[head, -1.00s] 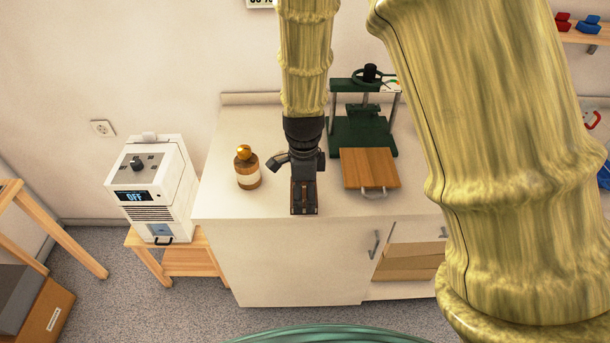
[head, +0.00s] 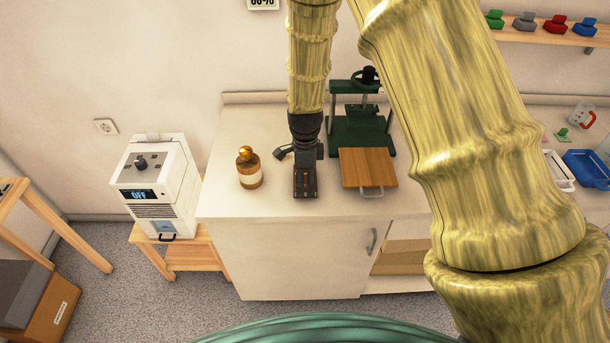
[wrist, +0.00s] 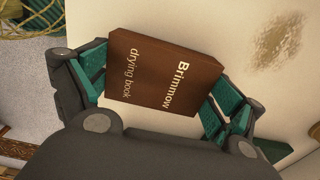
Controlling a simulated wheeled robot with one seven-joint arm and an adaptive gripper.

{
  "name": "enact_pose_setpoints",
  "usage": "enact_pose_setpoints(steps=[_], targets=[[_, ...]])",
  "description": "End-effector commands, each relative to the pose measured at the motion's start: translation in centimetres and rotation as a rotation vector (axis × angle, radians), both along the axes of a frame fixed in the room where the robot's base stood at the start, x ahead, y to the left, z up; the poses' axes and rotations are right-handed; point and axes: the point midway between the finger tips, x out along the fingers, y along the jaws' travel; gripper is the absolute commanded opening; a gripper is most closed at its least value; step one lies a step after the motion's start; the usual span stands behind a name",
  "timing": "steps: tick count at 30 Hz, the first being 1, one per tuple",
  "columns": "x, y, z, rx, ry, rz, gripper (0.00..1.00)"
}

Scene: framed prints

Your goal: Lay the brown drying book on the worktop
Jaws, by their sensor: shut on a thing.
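In the head view my gripper (head: 305,180) points down in front of the pale worktop (head: 225,205), left of the wooden board. Only a little brown shows at its tip there. The worktop also lies behind the book in the wrist view (wrist: 225,35). I cannot tell how large the gap under the book is.
A brown bottle with a gold cap (head: 249,170) stands left of my gripper. A wooden board with a metal handle (head: 368,167) lies right, before a green press (head: 360,130). A white device reading "OFF" (head: 158,185) stands on a stool. The worktop's front left is clear.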

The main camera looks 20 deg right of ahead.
Motion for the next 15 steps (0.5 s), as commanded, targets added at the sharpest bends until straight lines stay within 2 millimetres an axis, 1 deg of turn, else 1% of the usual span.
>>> enact_pose_setpoints(steps=[13, 14, 15], targets=[[0.07, 0.02, -0.62, -0.001, -0.002, 0.0, 0.61], [0.05, 0.02, -0.65, -0.001, -0.002, 0.0, 0.95], [0.05, 0.02, -0.61, -0.001, -0.002, 0.0, 1.0]])
